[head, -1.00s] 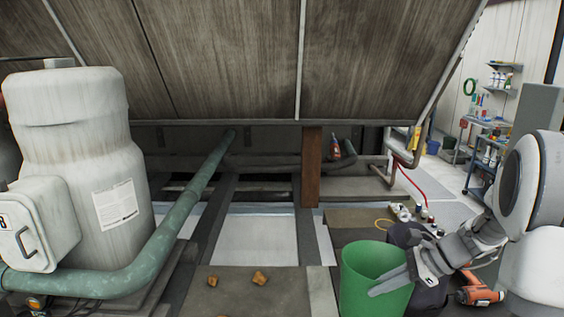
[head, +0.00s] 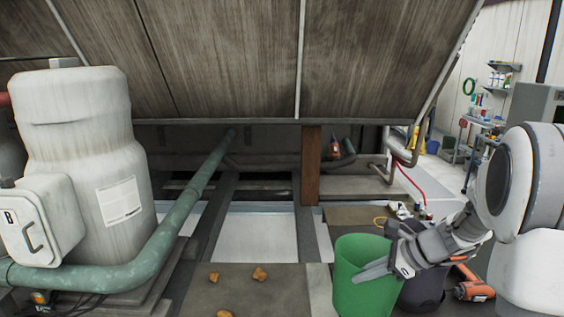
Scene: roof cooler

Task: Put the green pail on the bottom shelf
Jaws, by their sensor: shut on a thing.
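The green pail (head: 362,285) is upright in the lower right of the head view, its open top facing up. My gripper (head: 378,270) is at the pail's right rim, shut on it, with one finger showing across the pail's near outer side. The other finger is hard to make out. The pail's base is cut off by the bottom edge of the picture, so I cannot tell whether it touches anything below. A blue shelf unit (head: 481,140) with several items stands far off at the right, partly hidden by my arm.
A dark round container (head: 424,288) is just right of the pail, and an orange drill (head: 473,285) lies farther right. A green pipe (head: 165,235) and a large white tank (head: 95,170) fill the left. A brown post (head: 312,165) stands mid-view.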

